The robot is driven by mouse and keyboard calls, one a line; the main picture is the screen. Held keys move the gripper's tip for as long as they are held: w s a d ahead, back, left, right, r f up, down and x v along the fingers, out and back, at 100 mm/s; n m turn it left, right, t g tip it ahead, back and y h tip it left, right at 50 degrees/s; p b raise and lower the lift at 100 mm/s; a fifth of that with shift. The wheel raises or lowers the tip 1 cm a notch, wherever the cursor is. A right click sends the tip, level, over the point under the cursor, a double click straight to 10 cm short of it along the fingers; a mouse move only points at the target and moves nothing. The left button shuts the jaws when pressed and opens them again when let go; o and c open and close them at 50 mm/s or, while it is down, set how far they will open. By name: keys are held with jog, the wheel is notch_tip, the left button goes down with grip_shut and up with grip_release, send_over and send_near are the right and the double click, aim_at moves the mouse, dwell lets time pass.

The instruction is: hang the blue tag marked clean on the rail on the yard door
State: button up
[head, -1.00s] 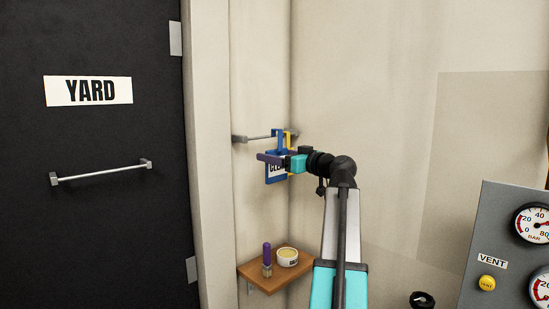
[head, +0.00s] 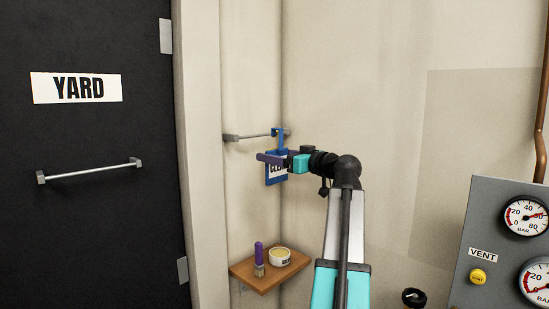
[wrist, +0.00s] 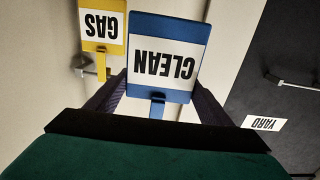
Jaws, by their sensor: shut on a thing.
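The blue tag (head: 276,176) marked CLEAN is in my gripper (head: 271,158), by the wall rail (head: 248,136) in the corner. Its blue hook rises above the jaws in front of the rail's right end; I cannot tell whether it still touches that rail. In the wrist view, the tag (wrist: 168,55) shows upside down between the two dark fingers (wrist: 157,97). The black yard door (head: 85,235) stands at the left with a YARD sign (head: 77,87). Its own rail (head: 90,171) is silver, bare and apart from my gripper.
A yellow GAS tag (wrist: 101,28) hangs beside the blue tag in the wrist view. A small wooden shelf (head: 262,284) below holds a purple-handled brush (head: 259,258) and a round tub (head: 279,257). A grey gauge panel (head: 480,220) stands at the right. The door's front looks clear.

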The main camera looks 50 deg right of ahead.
jog(key=shift+s, duration=0.9)
